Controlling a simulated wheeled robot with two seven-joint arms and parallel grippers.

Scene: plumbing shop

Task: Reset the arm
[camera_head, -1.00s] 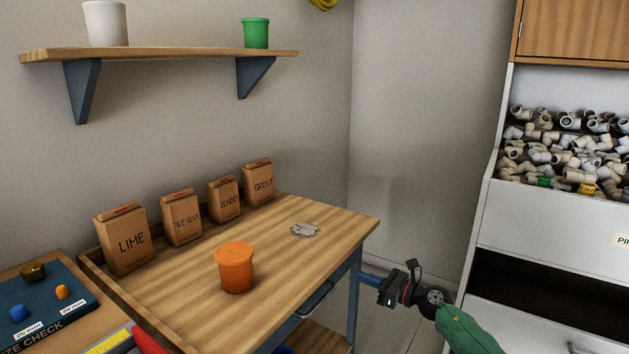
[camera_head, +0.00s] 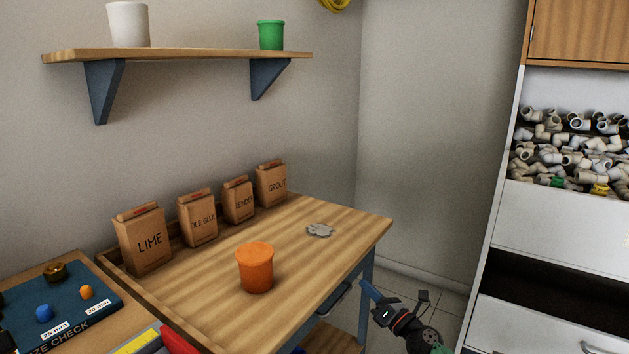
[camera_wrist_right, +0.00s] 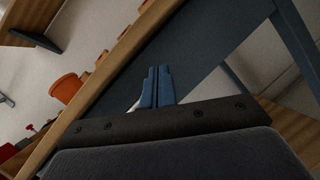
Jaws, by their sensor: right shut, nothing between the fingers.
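My right gripper (camera_head: 367,290) is at the lower right of the head view, off the right end of the wooden workbench (camera_head: 310,262) and below its top. Its blue fingers (camera_wrist_right: 157,86) are closed together with nothing between them in the right wrist view. The bench's edge runs diagonally close by there, with a blue-grey panel behind the fingers. My left gripper is not in view.
An orange tub (camera_head: 256,268) and a grey flat piece (camera_head: 320,230) sit on the bench. Several paper bags, including LIME (camera_head: 142,240), line its back. A shelf (camera_head: 180,54) hangs above. A white fittings cabinet (camera_head: 540,220) stands at right. Floor shows between bench and cabinet.

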